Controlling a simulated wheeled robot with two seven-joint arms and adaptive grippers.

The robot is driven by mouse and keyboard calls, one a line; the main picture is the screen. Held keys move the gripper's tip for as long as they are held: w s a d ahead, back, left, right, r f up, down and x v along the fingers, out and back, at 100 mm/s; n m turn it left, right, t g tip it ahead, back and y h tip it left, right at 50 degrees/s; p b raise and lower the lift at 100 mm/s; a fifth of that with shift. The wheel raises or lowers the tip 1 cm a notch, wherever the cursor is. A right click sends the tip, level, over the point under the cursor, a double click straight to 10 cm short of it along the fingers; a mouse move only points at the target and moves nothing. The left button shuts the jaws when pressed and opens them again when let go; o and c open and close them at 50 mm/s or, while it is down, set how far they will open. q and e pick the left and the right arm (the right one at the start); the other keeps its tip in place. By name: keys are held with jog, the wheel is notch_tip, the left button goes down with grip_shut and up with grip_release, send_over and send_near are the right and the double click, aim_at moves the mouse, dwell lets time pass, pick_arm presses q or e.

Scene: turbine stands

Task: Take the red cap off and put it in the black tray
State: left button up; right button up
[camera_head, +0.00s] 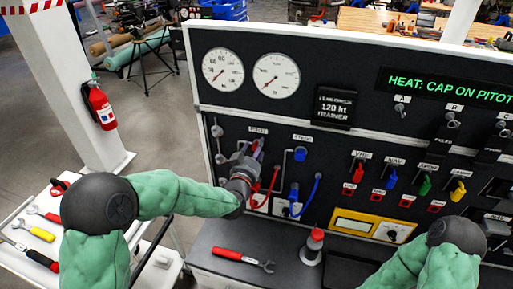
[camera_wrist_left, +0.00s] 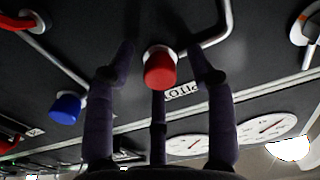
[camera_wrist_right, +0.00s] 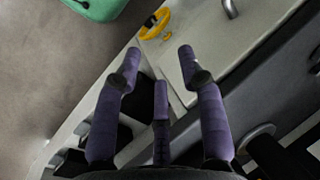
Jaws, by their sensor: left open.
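The red cap (camera_wrist_left: 160,72) sits on the end of a grey pipe on the dark panel, by the upside-down PITOT label. My left gripper (camera_wrist_left: 160,54) is open, with its fingers on either side of the cap and a gap showing on both sides. In the head view the left gripper (camera_head: 256,150) is at the left part of the panel and mostly hides the cap. A dark tray (camera_head: 350,270) lies on the bench, partly behind my right arm. My right gripper (camera_wrist_right: 158,58) is open and empty, low near a pale surface; its fingers are outside the head view.
A blue cap (camera_wrist_left: 67,106) is on a neighbouring pipe. A red-handled wrench (camera_head: 242,258) and a red-topped stand (camera_head: 314,246) are on the bench in front of the panel. A tool table (camera_head: 30,235) is at left. Gauges (camera_head: 276,75) are above.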

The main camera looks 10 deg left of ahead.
dwell(0.3)
pick_arm(q)
jog(key=shift+b, duration=0.4)
jog(key=shift+b, duration=0.35)
grip_shut()
dwell(0.3)
